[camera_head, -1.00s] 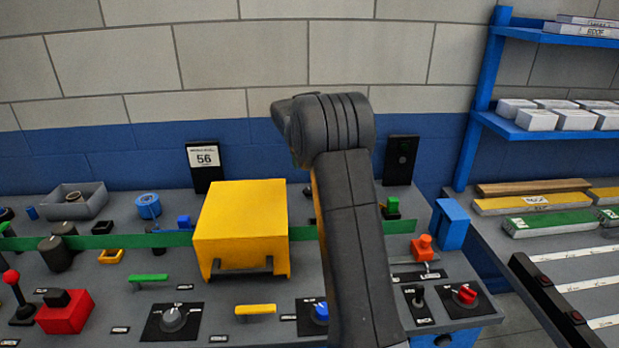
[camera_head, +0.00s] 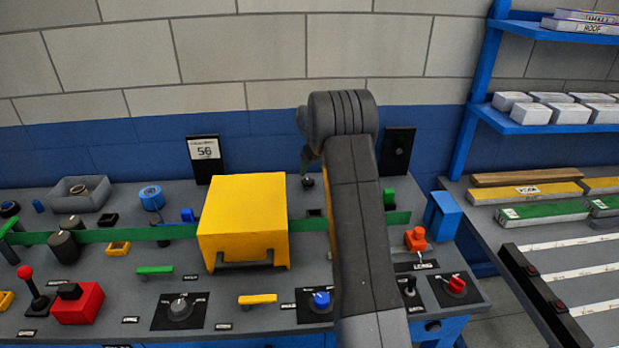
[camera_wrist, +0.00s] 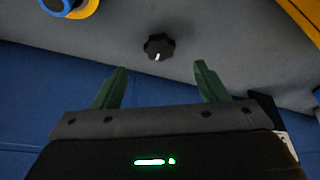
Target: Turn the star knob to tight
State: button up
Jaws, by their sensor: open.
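The star knob (camera_wrist: 158,46) is black and lobed, with a white mark on its face, and sits on the grey panel in the wrist view. In the head view a small dark knob (camera_head: 307,182) shows behind the yellow box, just left of my arm; it looks like the same one. My gripper (camera_wrist: 160,70) is open and empty, its two green fingers spread apart. In the wrist view the knob lies beyond the fingertips, roughly centred between them, with a visible gap. In the head view my gripper is mostly hidden by my arm.
A large yellow box (camera_head: 243,215) stands close to the knob; its edge shows at the wrist view's right. A green strip (camera_head: 130,235) crosses the panel. The blue wall (camera_wrist: 40,105) is close behind. A round blue-and-yellow thing (camera_wrist: 70,6) is at the wrist view's upper left.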

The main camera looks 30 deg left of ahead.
aim_at(308, 181)
jog(key=p+x, duration=0.1)
jog(key=x, duration=0.6)
jog(key=shift+c, duration=0.2)
